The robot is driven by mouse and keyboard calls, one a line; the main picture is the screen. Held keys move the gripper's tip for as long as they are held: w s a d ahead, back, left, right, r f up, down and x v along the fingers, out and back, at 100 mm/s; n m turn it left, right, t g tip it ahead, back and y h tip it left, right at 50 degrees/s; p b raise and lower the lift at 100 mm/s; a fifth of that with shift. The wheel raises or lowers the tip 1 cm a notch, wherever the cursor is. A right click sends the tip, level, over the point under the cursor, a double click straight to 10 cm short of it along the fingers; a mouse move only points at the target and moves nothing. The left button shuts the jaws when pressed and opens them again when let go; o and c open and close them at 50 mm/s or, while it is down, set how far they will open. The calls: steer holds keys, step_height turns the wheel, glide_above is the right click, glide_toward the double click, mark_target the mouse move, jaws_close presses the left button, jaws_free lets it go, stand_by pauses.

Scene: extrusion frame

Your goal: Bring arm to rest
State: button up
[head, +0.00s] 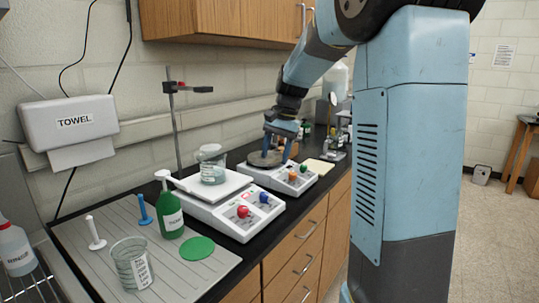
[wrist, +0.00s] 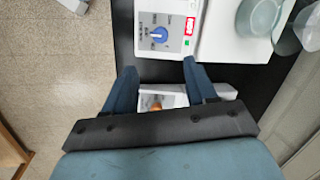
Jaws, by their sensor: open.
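My arm is blue and dark grey and reaches over the black bench from the right in the head view. My gripper (head: 277,152) points down over the rear hotplate (head: 283,176), which has a round grey top plate. I cannot tell whether the fingertips touch that plate. The gripper also shows in the wrist view (wrist: 160,68), with its two blue fingers apart and nothing between them. Part of a white device with an orange knob (wrist: 156,103) shows beyond the fingers there.
A front white hotplate (head: 232,200) carries a glass beaker (head: 212,165) beside a stand (head: 175,120). A green bottle (head: 170,214), a green disc (head: 197,248) and another beaker (head: 132,264) are on the grey mat (head: 88,268). A wooden cabinet (head: 215,18) hangs above.

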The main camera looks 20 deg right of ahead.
steer(key=shift+s, duration=0.1)
steer(key=s+a+n+t+h, duration=0.1)
steer(key=s+n+t, duration=0.1)
steer(key=s, duration=1.2)
steer(key=s+a+r+n+t+h, duration=0.1)
steer(key=s+n, duration=0.4)
steer(key=s, duration=0.8)
steer(key=shift+s+a+n+t+h, duration=0.35)
steer(key=shift+a+t, duration=0.35)
steer(key=shift+t, duration=0.3)
